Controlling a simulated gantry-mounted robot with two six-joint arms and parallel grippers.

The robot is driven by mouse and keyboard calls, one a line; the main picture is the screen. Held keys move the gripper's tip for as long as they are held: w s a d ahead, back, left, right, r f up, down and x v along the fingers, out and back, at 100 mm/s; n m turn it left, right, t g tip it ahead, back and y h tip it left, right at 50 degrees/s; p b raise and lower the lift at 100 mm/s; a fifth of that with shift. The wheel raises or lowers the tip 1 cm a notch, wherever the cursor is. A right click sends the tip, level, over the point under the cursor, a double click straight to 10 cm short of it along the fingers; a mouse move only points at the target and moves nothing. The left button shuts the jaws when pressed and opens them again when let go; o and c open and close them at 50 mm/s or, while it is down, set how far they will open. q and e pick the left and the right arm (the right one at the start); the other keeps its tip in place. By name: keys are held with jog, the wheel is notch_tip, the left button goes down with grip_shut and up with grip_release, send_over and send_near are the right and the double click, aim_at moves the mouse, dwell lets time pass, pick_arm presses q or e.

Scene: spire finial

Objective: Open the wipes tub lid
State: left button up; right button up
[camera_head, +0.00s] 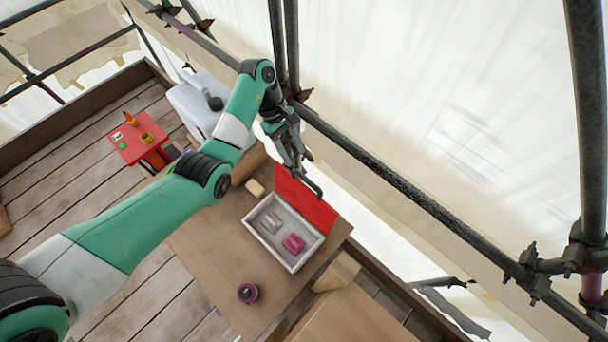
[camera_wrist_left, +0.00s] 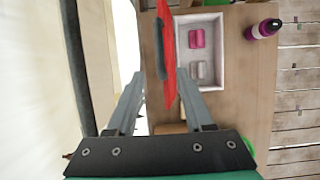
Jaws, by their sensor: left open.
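A small magenta cylinder with a dark top (camera_head: 248,292), which looks most like the wipes tub, stands on the wooden table near its front; its lid looks shut. It also shows at the top right in the left wrist view (camera_wrist_left: 262,29). My left gripper (camera_head: 306,178) is open and empty, above the table's far end and well apart from the cylinder. In the left wrist view its two fingers (camera_wrist_left: 160,85) point towards a red flat panel (camera_wrist_left: 170,55), which shows between them. My right gripper is not in view.
A grey tray (camera_head: 262,248) with a pink block (camera_head: 293,243) and a pale block (camera_head: 271,223) lies on the table (camera_head: 205,250). The red panel (camera_head: 300,205) is beside it. Scaffold poles (camera_head: 400,198) run behind my gripper. A red stool (camera_head: 135,142) stands left.

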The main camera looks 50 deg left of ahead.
aim_at(305, 178)
pick_arm(q)
jog(key=b+x, duration=0.1)
jog(key=x, duration=0.3)
jog(key=shift+s+f+b, duration=0.1)
jog(key=shift+f+b, duration=0.25)
jog(key=shift+f, duration=0.05)
jog(key=x, duration=0.5)
jog(key=shift+d, duration=0.2)
grip_shut()
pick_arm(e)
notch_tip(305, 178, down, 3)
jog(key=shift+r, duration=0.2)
